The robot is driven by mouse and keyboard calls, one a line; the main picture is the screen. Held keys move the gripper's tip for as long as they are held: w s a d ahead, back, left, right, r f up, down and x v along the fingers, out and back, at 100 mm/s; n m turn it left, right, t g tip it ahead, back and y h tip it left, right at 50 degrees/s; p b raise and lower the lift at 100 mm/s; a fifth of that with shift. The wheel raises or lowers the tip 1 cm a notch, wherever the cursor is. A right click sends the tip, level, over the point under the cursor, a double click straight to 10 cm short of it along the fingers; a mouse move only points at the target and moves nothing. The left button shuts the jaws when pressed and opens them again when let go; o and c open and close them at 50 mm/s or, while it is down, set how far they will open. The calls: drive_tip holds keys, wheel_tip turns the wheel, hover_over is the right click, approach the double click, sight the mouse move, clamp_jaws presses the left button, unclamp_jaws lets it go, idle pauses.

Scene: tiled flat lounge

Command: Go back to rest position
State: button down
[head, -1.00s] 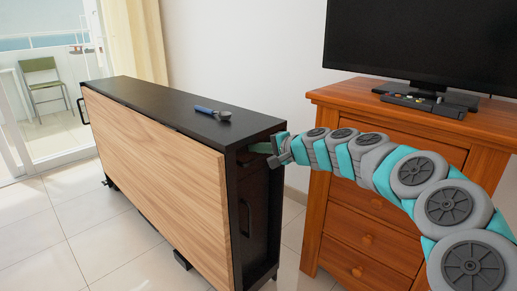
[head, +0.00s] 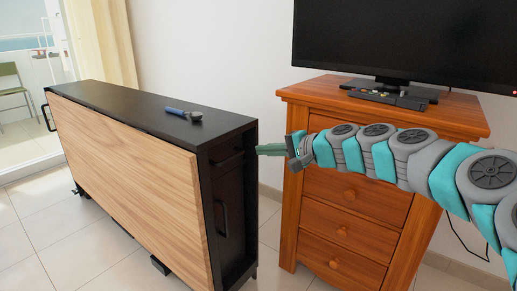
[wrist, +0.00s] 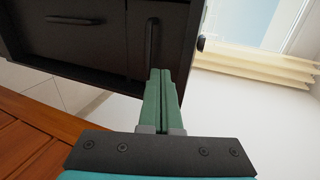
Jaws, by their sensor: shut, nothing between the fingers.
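My gripper (head: 272,150) is at the end of my arm, which reaches in from the right in the head view. Its green fingers are together and hold nothing. The fingertips point left at the near end of the black and wood folding table cabinet (head: 130,170), beside its upper drawer. In the wrist view, my gripper (wrist: 162,98) points at the cabinet's black end face (wrist: 110,45), which has dark handles. I cannot tell the exact gap between the fingertips and the cabinet.
A blue-handled tool (head: 183,114) lies on the cabinet top. An orange-brown wooden dresser (head: 350,215) stands behind my arm, bearing a television (head: 400,45) and a dark device (head: 388,99). A glazed door with a green chair (head: 12,92) beyond is at left. Tiled floor is clear in front.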

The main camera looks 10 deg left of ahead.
drive_tip(key=s+d+f+n+g+h+p, duration=0.1)
drive_tip(key=s+d+n+g+h, duration=0.15)
drive_tip(key=s, duration=0.65)
drive_tip(key=s+d+f+n+g+h+p, duration=0.1)
drive_tip(key=s+d+n, duration=0.15)
drive_tip(key=s, duration=0.55)
drive_tip(key=s+d+f+g+h+p, duration=0.1)
drive_tip(key=s+d+f+h, duration=0.4)
drive_tip(key=s+d, duration=0.7)
drive_tip(key=s+d+f+g+h+p, duration=0.2)
drive_tip(key=s+d+f+h, duration=0.3)
drive_tip(key=s+d, duration=0.8)
wheel_tip(320, 180, down, 3)
drive_tip(key=shift+s+d+r+m+g, duration=0.2)
drive_tip(key=shift+s+m+g, duration=0.1)
drive_tip(key=shift+g, duration=0.05)
